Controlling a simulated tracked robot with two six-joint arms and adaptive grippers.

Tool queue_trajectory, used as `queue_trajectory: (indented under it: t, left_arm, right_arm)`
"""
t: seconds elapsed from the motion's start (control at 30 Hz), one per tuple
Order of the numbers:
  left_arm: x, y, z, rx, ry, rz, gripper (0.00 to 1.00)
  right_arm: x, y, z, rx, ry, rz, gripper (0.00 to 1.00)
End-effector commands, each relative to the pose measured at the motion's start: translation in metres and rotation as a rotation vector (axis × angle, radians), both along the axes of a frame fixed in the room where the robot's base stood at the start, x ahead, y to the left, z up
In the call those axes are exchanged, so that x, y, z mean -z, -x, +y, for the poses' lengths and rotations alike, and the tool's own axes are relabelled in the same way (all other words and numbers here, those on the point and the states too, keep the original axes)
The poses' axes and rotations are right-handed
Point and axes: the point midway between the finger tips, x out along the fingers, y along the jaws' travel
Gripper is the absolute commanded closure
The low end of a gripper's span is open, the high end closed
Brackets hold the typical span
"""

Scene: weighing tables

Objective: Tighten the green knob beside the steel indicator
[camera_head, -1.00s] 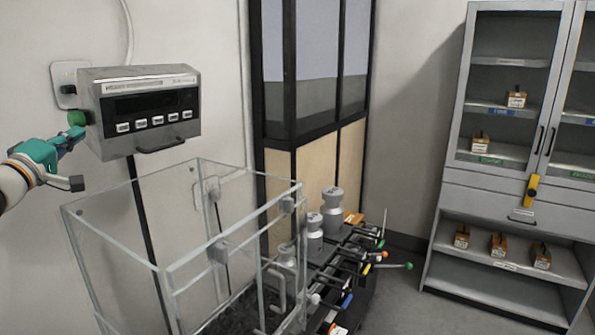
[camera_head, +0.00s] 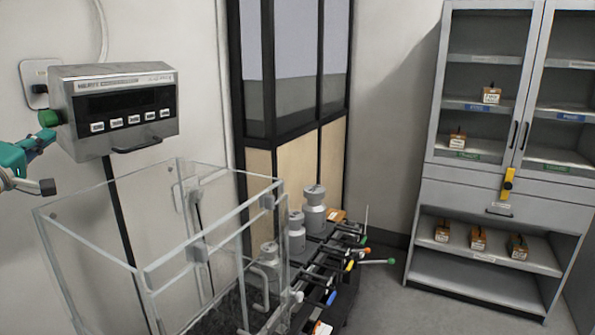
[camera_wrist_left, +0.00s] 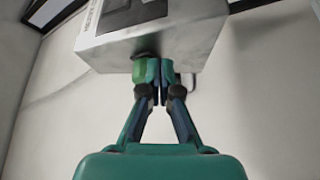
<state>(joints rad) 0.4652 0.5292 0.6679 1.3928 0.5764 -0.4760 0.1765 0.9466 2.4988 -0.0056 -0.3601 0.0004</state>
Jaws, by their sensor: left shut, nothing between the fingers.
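The steel indicator (camera_head: 125,105) is a grey box on the wall at the left of the head view, with a dark display and a row of white buttons. The green knob (camera_head: 48,118) sits at its left side. My left gripper (camera_head: 50,134) is just below the knob, shut and empty, with its fingertips close to it. In the left wrist view the shut fingertips (camera_wrist_left: 160,72) are under the indicator's box (camera_wrist_left: 175,40), with the brighter green knob (camera_wrist_left: 139,72) beside them. I cannot tell whether they touch it. My right gripper is not in view.
A clear-walled tank (camera_head: 150,270) stands below the indicator. A dark rack (camera_head: 330,275) with grey canisters and coloured-tipped rods is right of it. A grey cabinet (camera_head: 480,190) with small brown boxes stands at the right. A wall socket plate (camera_head: 35,80) is behind the indicator.

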Motion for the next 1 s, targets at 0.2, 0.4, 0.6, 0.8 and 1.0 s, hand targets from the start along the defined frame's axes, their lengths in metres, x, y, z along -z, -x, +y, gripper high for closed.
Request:
queue_trajectory:
  t: [0.2, 0.4, 0.6, 0.8, 1.0]
  left_arm:
    - [0.005, 0.001, -0.003, 0.001, 0.001, 0.000, 1.00]
    - [0.007, 0.013, 0.004, 0.000, 0.000, 0.001, 1.00]
    - [0.008, 0.035, 0.016, -0.001, 0.000, 0.002, 1.00]
    - [0.006, 0.051, 0.024, 0.002, 0.001, 0.002, 1.00]
    - [0.005, 0.054, 0.024, 0.004, 0.001, 0.003, 1.00]
  right_arm:
    - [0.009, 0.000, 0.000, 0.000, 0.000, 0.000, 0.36]
    - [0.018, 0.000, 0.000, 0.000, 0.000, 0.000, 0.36]
    - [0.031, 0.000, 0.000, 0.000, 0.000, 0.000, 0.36]
    - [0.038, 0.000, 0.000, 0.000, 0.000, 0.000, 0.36]
    - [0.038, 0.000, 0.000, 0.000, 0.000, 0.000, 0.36]
